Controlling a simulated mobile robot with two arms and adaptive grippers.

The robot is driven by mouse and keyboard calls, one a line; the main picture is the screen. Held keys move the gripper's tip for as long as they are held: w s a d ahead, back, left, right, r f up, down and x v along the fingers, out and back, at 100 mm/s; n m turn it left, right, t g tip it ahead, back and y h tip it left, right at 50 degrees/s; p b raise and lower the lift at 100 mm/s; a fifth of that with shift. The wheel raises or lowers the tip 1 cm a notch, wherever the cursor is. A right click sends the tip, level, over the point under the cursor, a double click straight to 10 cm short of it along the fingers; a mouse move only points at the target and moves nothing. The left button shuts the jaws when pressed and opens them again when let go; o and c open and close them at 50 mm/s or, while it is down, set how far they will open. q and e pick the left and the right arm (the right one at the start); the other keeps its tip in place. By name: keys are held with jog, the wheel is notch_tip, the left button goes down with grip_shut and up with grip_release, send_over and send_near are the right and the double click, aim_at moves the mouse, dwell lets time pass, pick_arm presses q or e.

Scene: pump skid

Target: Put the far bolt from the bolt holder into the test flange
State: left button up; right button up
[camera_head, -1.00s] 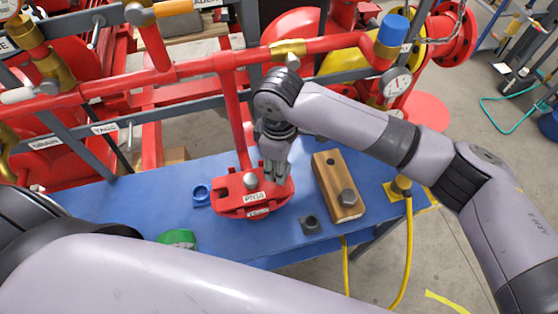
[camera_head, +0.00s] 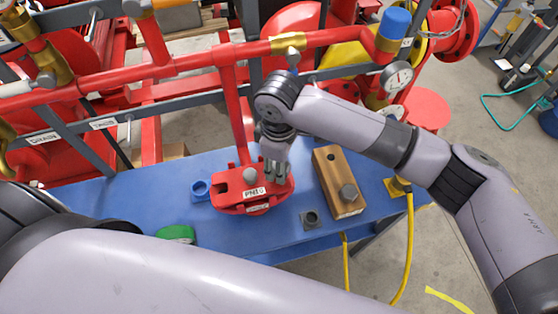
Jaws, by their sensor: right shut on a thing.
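The red test flange (camera_head: 229,203) lies on the blue bench, with a white label on its front and a grey round bolt head or stud near its middle. My right gripper (camera_head: 275,172) points down at the right part of the flange. It is shut on what seems to be the far bolt, which its fingers hide; I cannot tell how deep it sits. The wooden bolt holder (camera_head: 331,175) stands to the right. Its far hole (camera_head: 329,157) is empty and a grey bolt (camera_head: 348,193) stands in its near end. My left gripper is out of view.
A blue ring (camera_head: 200,188) lies left of the flange, a green round item (camera_head: 178,234) nearer me, and a dark square piece (camera_head: 311,219) in front of the holder. Red pipes (camera_head: 170,72) run behind the bench. My left arm covers the front.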

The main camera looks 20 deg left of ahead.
jog(key=shift+f, duration=0.7)
jog(key=o, duration=1.3)
notch_tip(320, 180, up, 12)
jog(key=shift+r, duration=0.1)
